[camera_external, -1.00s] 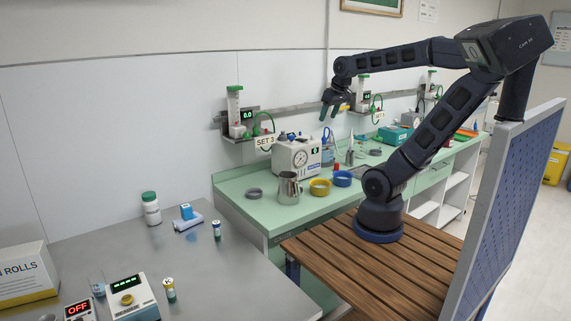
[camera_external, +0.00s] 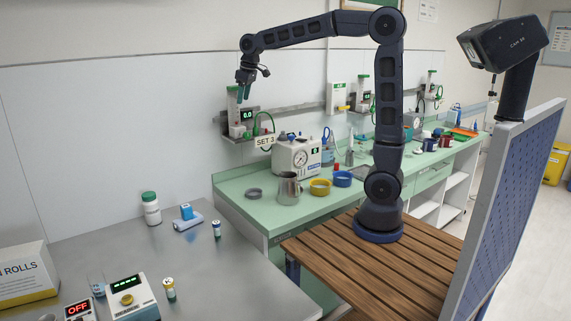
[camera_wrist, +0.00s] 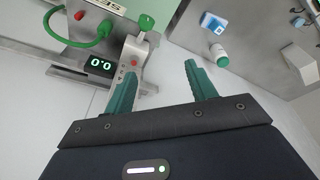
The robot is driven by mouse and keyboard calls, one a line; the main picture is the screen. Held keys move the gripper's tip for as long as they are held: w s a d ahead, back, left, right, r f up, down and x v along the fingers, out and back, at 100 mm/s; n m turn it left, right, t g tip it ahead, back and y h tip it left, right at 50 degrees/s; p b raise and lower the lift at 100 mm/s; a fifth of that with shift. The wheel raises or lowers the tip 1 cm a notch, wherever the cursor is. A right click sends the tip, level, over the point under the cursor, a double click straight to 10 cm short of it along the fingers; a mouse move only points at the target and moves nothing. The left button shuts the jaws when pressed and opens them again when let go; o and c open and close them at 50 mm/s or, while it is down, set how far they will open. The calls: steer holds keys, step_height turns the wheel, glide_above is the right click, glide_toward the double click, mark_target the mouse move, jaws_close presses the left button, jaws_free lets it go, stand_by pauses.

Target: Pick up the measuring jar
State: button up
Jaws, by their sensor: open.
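A steel jug with a side handle (camera_external: 289,188), which looks like the measuring jar, stands upright on the green counter (camera_external: 233,186) in the external view. I do not see it in the wrist view. My gripper (camera_external: 243,92) is high by the wall at the left, well above and to the left of the jug, in front of the left flowmeter. In the wrist view my gripper (camera_wrist: 160,78) has its two green fingers apart with nothing between them.
The left flowmeter display (camera_external: 247,115) is on the wall rail, close to my gripper. A white gauge machine (camera_external: 297,157) stands behind the jug, with a yellow ring (camera_external: 320,187) to its right and a grey ring (camera_external: 254,193) to its left. A white bottle (camera_external: 151,211) is on the steel table.

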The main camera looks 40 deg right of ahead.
steer(key=w+a+f+n+g, duration=0.15)
steer(key=a+f, duration=0.25)
steer(key=a, duration=0.9)
steer(key=a+f+n, duration=0.3)
steer(key=a+f, duration=0.1)
steer(key=a, duration=0.9)
steer(key=a+f+n, duration=0.2)
steer(key=a+f, duration=0.3)
steer(key=a, duration=0.8)
steer(key=n+h, duration=0.1)
steer(key=n, duration=0.5)
glide_toward(99, 285)
steer(key=w+f, duration=0.2)
steer(key=w, duration=0.1)
steer(key=shift+m+g, duration=0.25)
steer(key=shift+g, duration=0.2)
steer(key=f, duration=0.9)
steer(key=shift+w+a+f, duration=0.15)
steer(key=shift+a+f, duration=0.15)
steer(key=shift+f, duration=0.1)
steer(key=shift+c, duration=0.3)
steer(key=c, duration=0.7)
